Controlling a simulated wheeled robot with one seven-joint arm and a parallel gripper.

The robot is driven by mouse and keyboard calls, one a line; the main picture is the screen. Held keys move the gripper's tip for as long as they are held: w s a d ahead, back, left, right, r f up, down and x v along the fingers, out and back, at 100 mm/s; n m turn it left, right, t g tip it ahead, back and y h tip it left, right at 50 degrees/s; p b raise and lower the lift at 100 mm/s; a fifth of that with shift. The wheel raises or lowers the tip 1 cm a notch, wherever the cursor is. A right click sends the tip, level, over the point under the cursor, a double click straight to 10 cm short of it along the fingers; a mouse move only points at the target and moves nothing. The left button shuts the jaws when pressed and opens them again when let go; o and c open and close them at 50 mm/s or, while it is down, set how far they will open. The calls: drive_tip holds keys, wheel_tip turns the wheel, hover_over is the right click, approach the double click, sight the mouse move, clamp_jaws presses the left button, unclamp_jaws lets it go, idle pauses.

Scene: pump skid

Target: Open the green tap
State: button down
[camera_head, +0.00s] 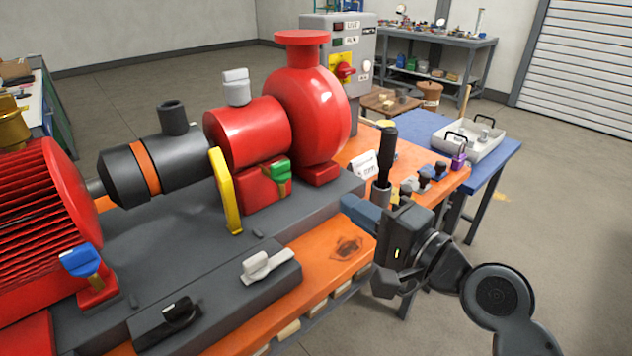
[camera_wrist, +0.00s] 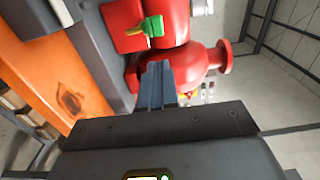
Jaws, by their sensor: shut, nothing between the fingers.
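The green tap (camera_head: 279,171) sits on the front of the red block under the red pump, with a brassy stem below its green handle. In the wrist view the green tap (camera_wrist: 150,27) shows near the top, beyond my fingertips and apart from them. My gripper (camera_head: 350,204) is to the right of the tap in the head view, over the edge of the skid, with its blue-grey fingers pointing left. In the wrist view my gripper (camera_wrist: 157,70) has its fingers together and nothing between them.
A yellow lever (camera_head: 226,190) stands left of the green tap. A blue tap (camera_head: 82,262), a white tap (camera_head: 265,265) and a black tap (camera_head: 180,312) are nearer. The red pump (camera_head: 306,105) rises behind. A white tray (camera_head: 468,140) stands on the blue table at right.

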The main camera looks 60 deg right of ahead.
drive_tip(key=p, duration=0.3)
approach(289, 166)
drive_tip(key=x, duration=0.5)
drive_tip(key=shift+w+r, duration=0.1)
drive_tip(key=shift+r, duration=0.15)
drive_tip(key=shift+x, duration=0.85)
drive_tip(key=shift+f, duration=0.1)
drive_tip(key=shift+d+f+y, duration=0.1)
drive_tip(key=shift+f+y, duration=0.05)
drive_tip(key=shift+y, duration=0.15)
